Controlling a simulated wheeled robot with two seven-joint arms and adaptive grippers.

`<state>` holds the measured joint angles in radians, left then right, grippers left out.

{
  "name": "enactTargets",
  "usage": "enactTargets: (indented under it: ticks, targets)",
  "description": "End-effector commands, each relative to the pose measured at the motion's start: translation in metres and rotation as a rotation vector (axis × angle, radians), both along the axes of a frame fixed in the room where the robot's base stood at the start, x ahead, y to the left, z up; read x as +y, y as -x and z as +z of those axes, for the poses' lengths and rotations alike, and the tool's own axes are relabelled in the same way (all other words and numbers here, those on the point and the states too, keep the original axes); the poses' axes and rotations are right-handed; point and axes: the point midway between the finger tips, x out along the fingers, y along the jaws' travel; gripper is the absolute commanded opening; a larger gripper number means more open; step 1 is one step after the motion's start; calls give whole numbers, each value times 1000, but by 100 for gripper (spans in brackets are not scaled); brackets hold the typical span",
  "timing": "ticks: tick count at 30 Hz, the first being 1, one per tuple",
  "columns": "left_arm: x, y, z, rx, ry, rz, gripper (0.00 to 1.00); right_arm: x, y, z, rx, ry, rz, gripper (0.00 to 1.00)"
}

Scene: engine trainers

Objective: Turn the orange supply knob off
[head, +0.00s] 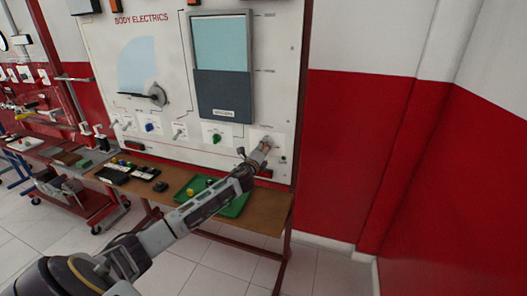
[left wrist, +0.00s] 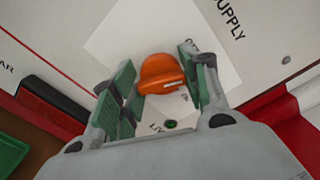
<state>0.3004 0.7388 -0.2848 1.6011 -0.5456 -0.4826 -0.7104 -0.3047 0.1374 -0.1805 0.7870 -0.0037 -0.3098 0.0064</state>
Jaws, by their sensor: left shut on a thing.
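The orange supply knob (left wrist: 160,74) sits on a white label plate on the panel, under the word SUPPLY, in the left wrist view. It has a pale pointer line on its front. My left gripper (left wrist: 158,82) has its green-padded fingers on either side of the knob and is shut on it. In the head view my left gripper (head: 261,152) reaches the lower right corner of the panel and mostly hides the knob. Part of the label lettering is hidden by the fingers. My right gripper is not in view.
A small green light (left wrist: 171,124) is beside the knob. The BODY ELECTRICS panel (head: 265,90) carries other knobs, including a green one (head: 216,138) and a blue one (head: 149,127). A green tray (head: 237,207) lies on the wooden shelf (head: 268,212) below my arm. Open floor lies in front.

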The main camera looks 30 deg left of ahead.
Motion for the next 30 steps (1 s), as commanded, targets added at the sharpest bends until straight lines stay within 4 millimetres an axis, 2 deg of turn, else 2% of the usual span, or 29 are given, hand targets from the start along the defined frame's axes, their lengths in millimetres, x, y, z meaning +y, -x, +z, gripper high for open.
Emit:
enactTargets:
  ticks: [6,15,30]
  targets:
    - [0,0,-2,-45,193,2,21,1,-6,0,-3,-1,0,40]
    - [1,0,-3,-89,378,2,21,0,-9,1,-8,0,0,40]
    - [1,0,-3,-105,445,2,21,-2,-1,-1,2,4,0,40]
